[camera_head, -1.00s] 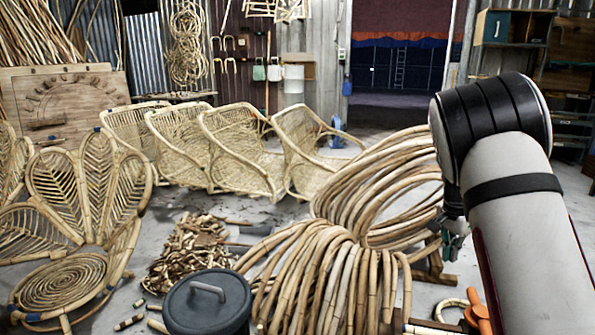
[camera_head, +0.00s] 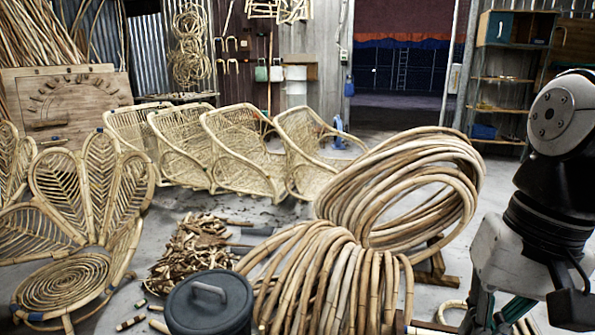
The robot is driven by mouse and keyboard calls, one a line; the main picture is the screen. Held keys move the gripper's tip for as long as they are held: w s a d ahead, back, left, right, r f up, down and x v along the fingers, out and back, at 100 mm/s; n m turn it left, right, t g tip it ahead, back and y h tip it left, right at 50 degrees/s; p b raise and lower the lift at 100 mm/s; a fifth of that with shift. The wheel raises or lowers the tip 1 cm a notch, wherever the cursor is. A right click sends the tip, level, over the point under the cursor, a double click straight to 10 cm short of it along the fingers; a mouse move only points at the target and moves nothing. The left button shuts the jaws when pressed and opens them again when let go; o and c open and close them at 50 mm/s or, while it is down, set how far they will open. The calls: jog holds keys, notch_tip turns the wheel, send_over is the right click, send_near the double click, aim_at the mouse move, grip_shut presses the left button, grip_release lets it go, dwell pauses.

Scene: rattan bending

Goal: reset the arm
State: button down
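My arm comes in at the right edge of the head view. Its light grey and black wrist hangs downward there. My gripper (camera_head: 498,308) is at the lower right, below the grey wrist housing, with dark and greenish finger parts pointing down. The bottom edge of the picture cuts off the fingertips, so I cannot tell whether it is open or shut. I see nothing clearly held in it. It is to the right of the large rattan coils (camera_head: 395,190), apart from them in the picture.
A bundle of bent rattan (camera_head: 330,285) and a grey lidded bin (camera_head: 208,303) stand in front. Rattan chairs (camera_head: 240,155) line the middle, with offcuts (camera_head: 190,255) on the floor. A shelf unit (camera_head: 500,80) stands at the back right. Floor shows behind the coils.

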jog(key=s+a+f+n+h, duration=0.1)
jog(key=s+f+n, duration=0.2)
jog(key=s, duration=0.9)
notch_tip(320, 180, up, 30)
jog(key=t+p, duration=0.3)
jog(key=p, duration=2.5)
jog(key=shift+w+d+t, duration=0.2)
jog(key=shift+w+t, duration=0.15)
jog(key=shift+t, duration=0.05)
jog(key=shift+r, duration=0.1)
